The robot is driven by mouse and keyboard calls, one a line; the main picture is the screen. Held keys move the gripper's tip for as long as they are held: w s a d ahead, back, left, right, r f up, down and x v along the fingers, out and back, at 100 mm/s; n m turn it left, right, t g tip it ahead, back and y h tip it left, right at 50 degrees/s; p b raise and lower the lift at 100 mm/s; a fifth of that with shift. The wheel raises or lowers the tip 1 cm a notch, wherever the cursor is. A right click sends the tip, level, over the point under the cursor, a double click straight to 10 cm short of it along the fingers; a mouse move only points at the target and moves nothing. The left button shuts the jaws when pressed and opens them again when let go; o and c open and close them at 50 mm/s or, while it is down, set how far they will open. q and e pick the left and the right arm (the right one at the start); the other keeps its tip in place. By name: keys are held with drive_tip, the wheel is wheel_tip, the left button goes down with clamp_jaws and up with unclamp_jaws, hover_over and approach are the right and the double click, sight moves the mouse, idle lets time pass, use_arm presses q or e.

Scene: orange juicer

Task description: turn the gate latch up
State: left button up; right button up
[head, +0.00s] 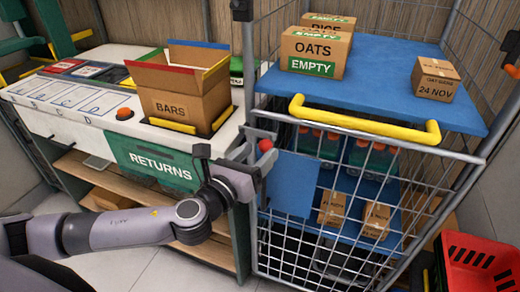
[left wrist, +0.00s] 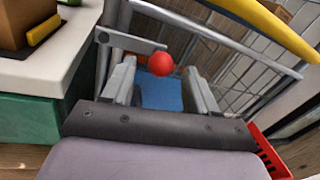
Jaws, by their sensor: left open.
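The gate latch is a flat grey bar (left wrist: 133,43) with a red ball knob (left wrist: 160,64) at its end. In the left wrist view the bar runs from a pivot at the left to the knob, roughly level. In the head view the red knob (head: 266,145) shows at the left front post of the wire cage. My left gripper (head: 255,152) is open at the latch. In the left wrist view the knob shows between the two fingers of the gripper (left wrist: 162,80), near their tips. I cannot tell whether either finger touches it. My right gripper is not in view.
Left of the cage stands a white counter (head: 60,115) with a BARS box (head: 180,95). A red basket (head: 480,262) is at the lower right.

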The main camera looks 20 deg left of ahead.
use_arm(q)
drive_tip(key=shift+x, duration=0.8)
clamp_jaws()
